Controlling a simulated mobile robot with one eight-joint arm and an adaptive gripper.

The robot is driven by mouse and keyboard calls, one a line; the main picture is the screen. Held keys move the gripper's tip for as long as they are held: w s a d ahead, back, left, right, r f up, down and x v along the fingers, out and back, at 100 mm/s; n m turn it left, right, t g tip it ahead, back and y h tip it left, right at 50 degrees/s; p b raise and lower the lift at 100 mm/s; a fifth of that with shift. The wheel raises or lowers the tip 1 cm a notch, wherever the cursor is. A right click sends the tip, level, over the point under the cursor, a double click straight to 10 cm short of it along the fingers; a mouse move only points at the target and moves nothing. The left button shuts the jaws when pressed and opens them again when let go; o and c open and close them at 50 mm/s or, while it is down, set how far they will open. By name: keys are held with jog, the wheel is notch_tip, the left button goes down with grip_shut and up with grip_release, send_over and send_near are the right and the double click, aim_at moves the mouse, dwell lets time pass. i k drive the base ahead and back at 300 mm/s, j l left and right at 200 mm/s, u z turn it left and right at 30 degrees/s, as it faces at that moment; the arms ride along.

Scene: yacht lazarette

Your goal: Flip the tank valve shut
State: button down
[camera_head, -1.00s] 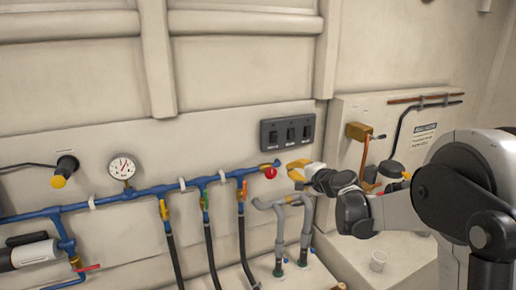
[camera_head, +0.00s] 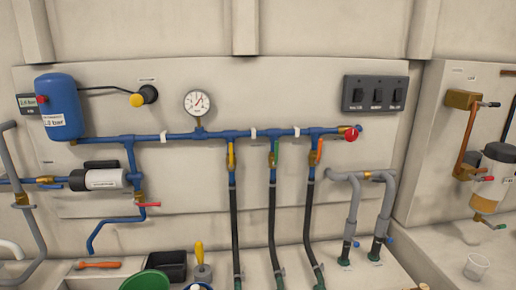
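No label in view marks a tank valve, so I cannot tell which valve it is. A blue tank (camera_head: 60,108) hangs on the wall at the left, beside a small pressure display. Below it, a brass valve with a blue handle (camera_head: 50,185) sits on the pipe left of the pump. A valve with a red lever (camera_head: 146,204) is below and right of the pump, its lever about horizontal. Three hose valves have a yellow lever (camera_head: 231,154), a green lever (camera_head: 276,153) and an orange lever (camera_head: 319,150), all roughly upright. My gripper is out of view.
A red knob (camera_head: 351,134) ends the blue pipe at the right. A gauge (camera_head: 198,103), switch panel (camera_head: 375,94) and pump (camera_head: 100,178) are on the wall. Below are a green bowl (camera_head: 147,281), black bin (camera_head: 166,265) and orange-handled screwdriver (camera_head: 98,265).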

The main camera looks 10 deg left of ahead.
aim_at(40, 185)
jog(key=u, duration=2)
